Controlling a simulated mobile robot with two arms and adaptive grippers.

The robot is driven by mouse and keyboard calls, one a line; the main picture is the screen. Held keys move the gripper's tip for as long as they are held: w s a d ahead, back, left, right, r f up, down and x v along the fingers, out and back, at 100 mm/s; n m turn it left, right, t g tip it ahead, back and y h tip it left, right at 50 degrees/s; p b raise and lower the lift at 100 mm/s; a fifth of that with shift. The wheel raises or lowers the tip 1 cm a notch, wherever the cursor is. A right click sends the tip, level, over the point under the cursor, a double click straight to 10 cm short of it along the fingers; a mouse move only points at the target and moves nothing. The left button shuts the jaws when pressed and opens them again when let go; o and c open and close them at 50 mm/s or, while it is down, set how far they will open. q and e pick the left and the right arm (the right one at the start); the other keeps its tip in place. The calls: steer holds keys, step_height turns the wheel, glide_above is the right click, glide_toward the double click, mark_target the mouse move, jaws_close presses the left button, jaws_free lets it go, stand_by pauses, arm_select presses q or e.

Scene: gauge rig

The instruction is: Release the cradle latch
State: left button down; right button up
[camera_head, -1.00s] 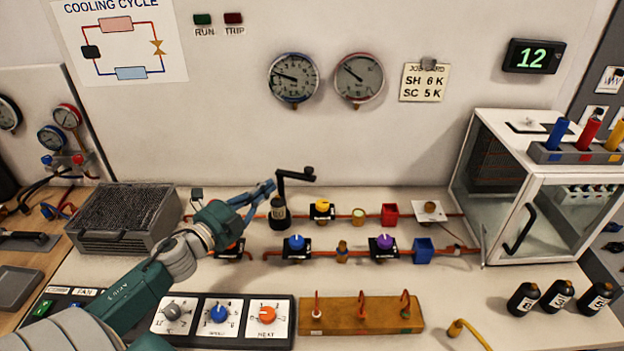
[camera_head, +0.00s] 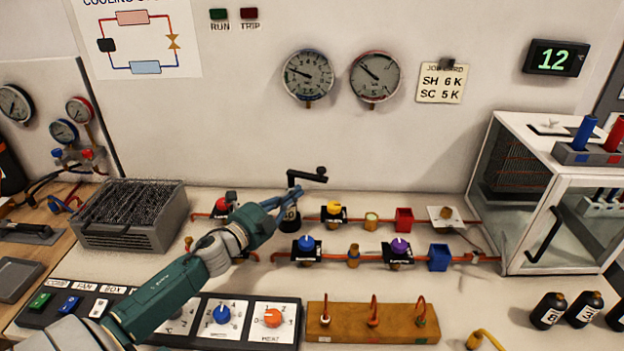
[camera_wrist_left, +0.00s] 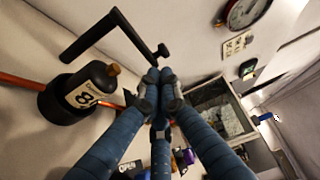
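A black crank-shaped lever (camera_head: 305,178), which looks like the latch, stands at the back of the bench over a black bottle (camera_head: 289,218). The left wrist view shows its long bar (camera_wrist_left: 100,34) ending in a small black knob (camera_wrist_left: 161,50), and the bottle marked 8 (camera_wrist_left: 82,95) with a brown cap. My left gripper (camera_head: 294,196) is in front of the bottle, just below the lever. In the left wrist view my gripper's fingertips (camera_wrist_left: 160,78) are drawn together just short of the knob. No object shows between them. My right gripper is out of view.
Copper pipes with coloured valve knobs, including a yellow one (camera_head: 333,207) and a blue one (camera_head: 306,244), run right of my gripper. A glass-fronted box (camera_head: 570,225) stands at the right. A wooden block (camera_head: 345,320) and control panel lie in front.

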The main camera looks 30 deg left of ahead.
mark_target(318, 176)
arm_select(q)
steer(key=w, duration=0.3)
steer(key=w+p, duration=0.1)
steer(key=w, duration=0.3)
steer(key=shift+d+r, duration=0.1)
steer(key=shift+d, duration=0.1)
steer(key=shift+w+d, duration=0.1)
steer(key=shift+w, duration=0.3)
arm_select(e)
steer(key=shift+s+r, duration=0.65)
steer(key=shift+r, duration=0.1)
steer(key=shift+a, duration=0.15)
